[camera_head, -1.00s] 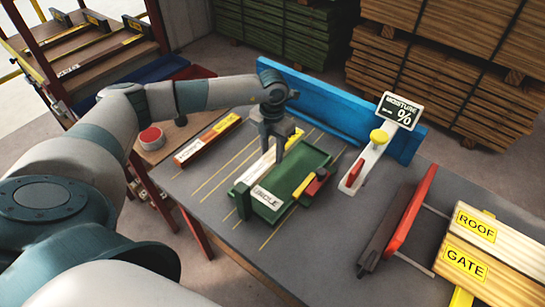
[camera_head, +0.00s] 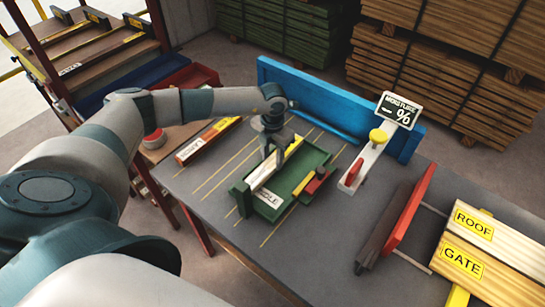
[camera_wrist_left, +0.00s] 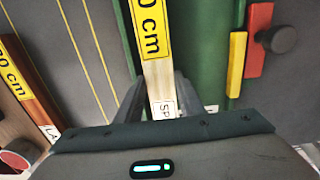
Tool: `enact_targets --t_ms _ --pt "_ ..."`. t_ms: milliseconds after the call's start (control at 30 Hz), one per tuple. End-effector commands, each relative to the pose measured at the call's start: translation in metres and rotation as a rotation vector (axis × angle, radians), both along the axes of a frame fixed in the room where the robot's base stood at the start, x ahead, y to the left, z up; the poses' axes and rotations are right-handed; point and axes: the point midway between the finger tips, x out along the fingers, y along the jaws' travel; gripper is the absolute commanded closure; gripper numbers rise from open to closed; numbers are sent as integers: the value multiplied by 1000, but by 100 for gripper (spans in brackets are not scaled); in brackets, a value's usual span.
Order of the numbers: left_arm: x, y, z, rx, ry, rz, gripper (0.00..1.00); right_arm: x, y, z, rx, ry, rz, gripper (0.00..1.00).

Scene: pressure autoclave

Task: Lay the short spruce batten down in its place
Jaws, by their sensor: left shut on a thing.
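My left gripper (camera_head: 268,153) is shut on the short spruce batten (camera_head: 272,170), a pale stick with a yellow cm label. The batten lies along the left side of the green cradle (camera_head: 305,182) and overlaps part of its white label. I cannot tell whether it touches the cradle floor. In the left wrist view the batten (camera_wrist_left: 158,80) runs between the fingers of the gripper (camera_wrist_left: 158,98), with the green cradle wall (camera_wrist_left: 205,60) to its right. My right gripper is not in view.
A red-brown batten with a yellow label (camera_head: 208,142) lies to the left. A blue backstop (camera_head: 330,105) runs along the back.

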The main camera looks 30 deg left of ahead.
Motion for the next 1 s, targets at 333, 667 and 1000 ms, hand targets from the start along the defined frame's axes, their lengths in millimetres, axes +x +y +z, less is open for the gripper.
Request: enact_targets --t_ms 333,667,1000 --pt "0 0 -2 0 0 0 47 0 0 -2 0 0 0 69" --pt "0 0 3 0 0 1 47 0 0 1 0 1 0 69" --pt "1 0 45 -1 -4 -1 47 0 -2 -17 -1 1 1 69"
